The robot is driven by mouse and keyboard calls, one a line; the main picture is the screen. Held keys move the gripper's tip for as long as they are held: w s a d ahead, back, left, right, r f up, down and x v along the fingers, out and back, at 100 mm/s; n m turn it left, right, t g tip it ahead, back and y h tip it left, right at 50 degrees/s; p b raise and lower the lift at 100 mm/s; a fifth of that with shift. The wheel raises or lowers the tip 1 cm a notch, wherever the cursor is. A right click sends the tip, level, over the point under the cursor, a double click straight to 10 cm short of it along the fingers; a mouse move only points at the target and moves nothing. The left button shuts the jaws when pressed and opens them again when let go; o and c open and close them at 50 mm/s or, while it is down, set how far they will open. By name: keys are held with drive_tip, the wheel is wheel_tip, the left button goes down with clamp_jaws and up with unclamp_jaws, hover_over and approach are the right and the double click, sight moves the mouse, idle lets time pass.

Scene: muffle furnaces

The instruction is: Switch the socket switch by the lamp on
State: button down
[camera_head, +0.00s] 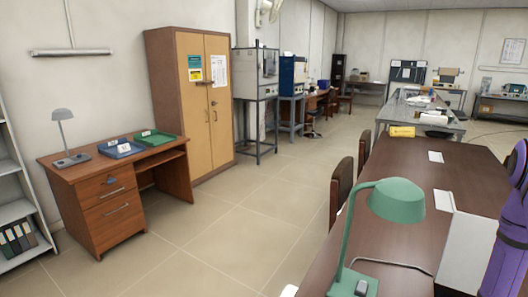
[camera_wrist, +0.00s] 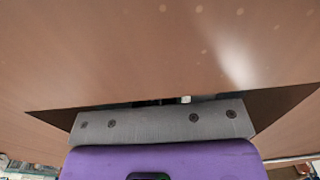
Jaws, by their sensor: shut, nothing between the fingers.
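A green desk lamp (camera_head: 398,200) stands on the long brown table (camera_head: 470,168) in the foreground of the head view. A small grey piece (camera_head: 361,287) shows at its base, cut by the bottom edge; I cannot tell whether it is a switch. A second, grey lamp (camera_head: 62,115) stands on the wooden desk at left. No socket switch can be made out clearly beside either lamp. In the wrist view my gripper (camera_wrist: 165,101) shows only in part, beyond a grey screwed plate, close to a brown surface (camera_wrist: 150,50). It is shut and empty; its fingertips are mostly hidden.
Blue (camera_head: 120,148) and green (camera_head: 155,137) trays lie on the wooden desk (camera_head: 75,185). A cable (camera_head: 395,265) runs from the green lamp's base toward a white panel (camera_head: 466,250). Chairs (camera_head: 341,190) stand along the table's left side. The tiled floor (camera_head: 225,215) between is clear.

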drive_tip(key=shift+f, duration=1.15)
idle(0.7)
wheel_tip(320, 180, up, 12)
idle(1.5)
